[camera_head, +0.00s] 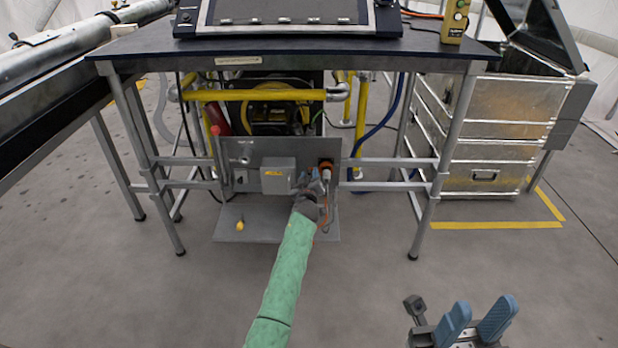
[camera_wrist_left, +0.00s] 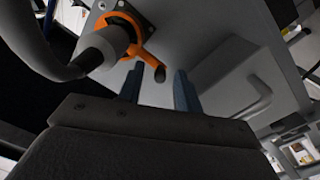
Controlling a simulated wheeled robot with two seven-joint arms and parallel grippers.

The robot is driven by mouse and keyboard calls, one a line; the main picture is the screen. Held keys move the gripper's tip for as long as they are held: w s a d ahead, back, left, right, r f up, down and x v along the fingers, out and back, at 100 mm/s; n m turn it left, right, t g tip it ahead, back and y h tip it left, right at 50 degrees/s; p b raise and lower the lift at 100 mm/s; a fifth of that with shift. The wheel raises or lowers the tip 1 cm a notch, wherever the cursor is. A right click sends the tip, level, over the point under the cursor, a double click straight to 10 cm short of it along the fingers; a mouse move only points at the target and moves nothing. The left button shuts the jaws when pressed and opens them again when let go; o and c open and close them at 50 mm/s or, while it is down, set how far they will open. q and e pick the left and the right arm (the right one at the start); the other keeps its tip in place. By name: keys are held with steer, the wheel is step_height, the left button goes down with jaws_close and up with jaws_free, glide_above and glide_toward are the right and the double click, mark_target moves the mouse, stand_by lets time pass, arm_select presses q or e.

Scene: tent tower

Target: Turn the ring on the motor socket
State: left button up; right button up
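The motor socket with its orange ring (camera_head: 326,164) is on the right part of a grey upright panel under the table. In the left wrist view the orange ring (camera_wrist_left: 138,49) surrounds a grey plug (camera_wrist_left: 103,45) with a thick cable. A dark-tipped lever (camera_wrist_left: 160,73) sticks out from the ring. My left gripper (camera_head: 312,176) is at the panel, just left of the socket. In the wrist view its blue fingers (camera_wrist_left: 158,88) are apart, with the lever tip showing between them; contact cannot be told. My right gripper (camera_head: 478,322) is open and empty at the lower right, far from the panel.
The panel carries a grey box (camera_head: 278,176) left of the socket and has a grey base plate (camera_head: 262,226) with a small yellow item. The table (camera_head: 130,45) and its legs frame the panel. Metal drawers (camera_head: 490,150) stand at right. The floor in front is clear.

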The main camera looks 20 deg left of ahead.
arm_select(q)
jaws_close()
